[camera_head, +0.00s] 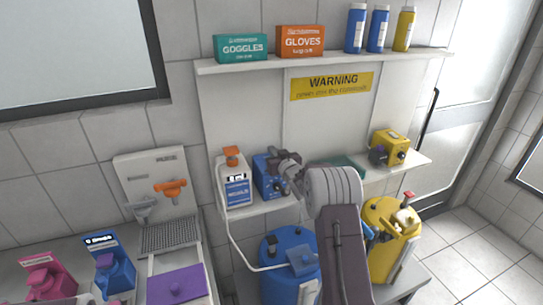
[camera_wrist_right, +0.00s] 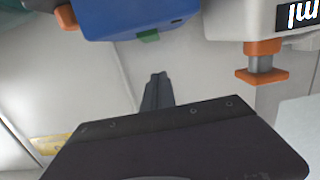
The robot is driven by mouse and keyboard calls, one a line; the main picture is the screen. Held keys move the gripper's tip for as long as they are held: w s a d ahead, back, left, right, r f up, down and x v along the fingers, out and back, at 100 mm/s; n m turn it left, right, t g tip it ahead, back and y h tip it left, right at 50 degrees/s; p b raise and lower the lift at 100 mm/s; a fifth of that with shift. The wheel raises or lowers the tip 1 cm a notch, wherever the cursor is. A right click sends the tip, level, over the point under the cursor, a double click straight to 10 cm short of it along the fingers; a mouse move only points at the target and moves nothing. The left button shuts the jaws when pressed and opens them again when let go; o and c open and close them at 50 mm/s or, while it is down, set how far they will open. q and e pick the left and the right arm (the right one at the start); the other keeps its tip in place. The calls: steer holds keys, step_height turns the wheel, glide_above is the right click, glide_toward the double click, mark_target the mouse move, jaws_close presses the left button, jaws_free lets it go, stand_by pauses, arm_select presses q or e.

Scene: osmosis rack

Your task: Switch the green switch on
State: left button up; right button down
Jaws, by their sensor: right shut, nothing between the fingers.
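The green switch (camera_wrist_right: 148,36) shows in the right wrist view as a small green piece on the edge of the blue box (camera_wrist_right: 140,14). In the head view the blue box (camera_head: 270,182) stands on the lower shelf, and its switch is hidden there. My right gripper (camera_head: 275,157) is at the top of the blue box, partly covering it. In the wrist view the right gripper (camera_wrist_right: 157,77) has its narrow fingers together and empty, pointing toward the green switch with a visible gap in the picture. My left gripper is not in view.
A white bottle-like container (camera_head: 236,181) with an orange top stands close left of the blue box. A yellow box (camera_head: 390,147) is farther right on the lower shelf (camera_head: 262,207). Blue (camera_head: 290,250) and yellow (camera_head: 381,245) tanks stand below.

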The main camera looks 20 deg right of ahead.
steer(key=f, duration=0.1)
steer(key=w+f, duration=0.1)
steer(key=f, duration=0.1)
steer(key=shift+w+f+p, duration=0.15)
steer(key=shift+w+p, duration=0.15)
steer(key=shift+w, duration=0.05)
steer(key=shift+f, duration=0.4)
